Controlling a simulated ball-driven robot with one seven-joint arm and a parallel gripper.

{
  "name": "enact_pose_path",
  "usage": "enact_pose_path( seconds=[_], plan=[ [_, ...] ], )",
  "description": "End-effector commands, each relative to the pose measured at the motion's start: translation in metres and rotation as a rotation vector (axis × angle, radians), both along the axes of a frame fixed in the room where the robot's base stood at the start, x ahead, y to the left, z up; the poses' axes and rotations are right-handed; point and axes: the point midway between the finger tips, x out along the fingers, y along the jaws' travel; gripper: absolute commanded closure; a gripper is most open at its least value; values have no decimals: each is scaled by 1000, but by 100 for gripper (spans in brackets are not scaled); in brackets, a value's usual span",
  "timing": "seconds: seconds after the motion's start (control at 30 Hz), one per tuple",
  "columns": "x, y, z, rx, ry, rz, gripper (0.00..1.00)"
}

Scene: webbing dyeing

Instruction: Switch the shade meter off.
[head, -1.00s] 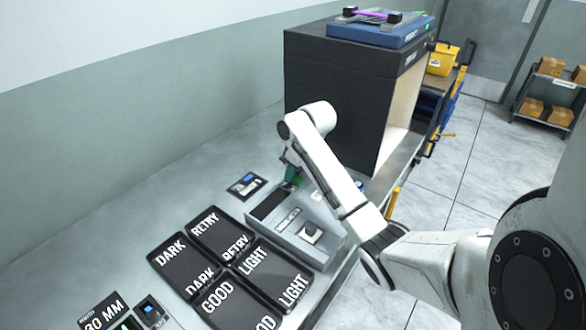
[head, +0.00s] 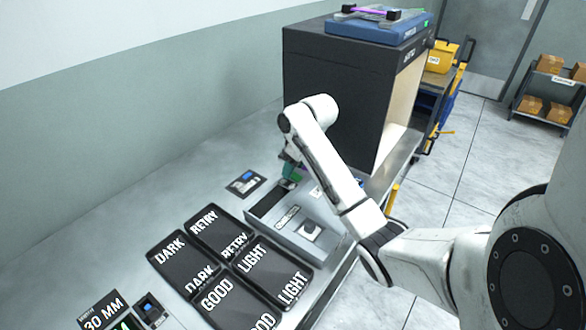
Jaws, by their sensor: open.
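A grey boxy device (head: 318,247), which looks like the shade meter, sits on the bench. It has a dark slot, a small label too blurred to read and a square knob or button (head: 310,231) near its front. A small dark panel with a blue switch (head: 246,181) lies just left of it; its position is too small to tell. My gripper (head: 290,174) points down at the device's far end, its green fingertips close to the slot. It is open, with nothing visible in it. My forearm hides part of the device's right side, and any contact is unclear.
Dark trays (head: 187,262) marked DARK, RETRY, GOOD and LIGHT lie in front of the device. A black cabinet (head: 335,80) with a blue device (head: 378,28) on top stands behind. A 30 MM display (head: 104,312) and a second blue switch (head: 152,308) are at lower left.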

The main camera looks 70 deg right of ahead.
Motion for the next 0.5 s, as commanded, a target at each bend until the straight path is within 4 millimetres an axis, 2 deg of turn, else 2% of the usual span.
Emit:
enact_pose_path(
  seconds=[0.4, 0.5],
  plan=[
    [-24, 5, 77, -1, -2, 0, 47],
    [-27, 6, 85, -1, -1, 0, 47]
  ],
)
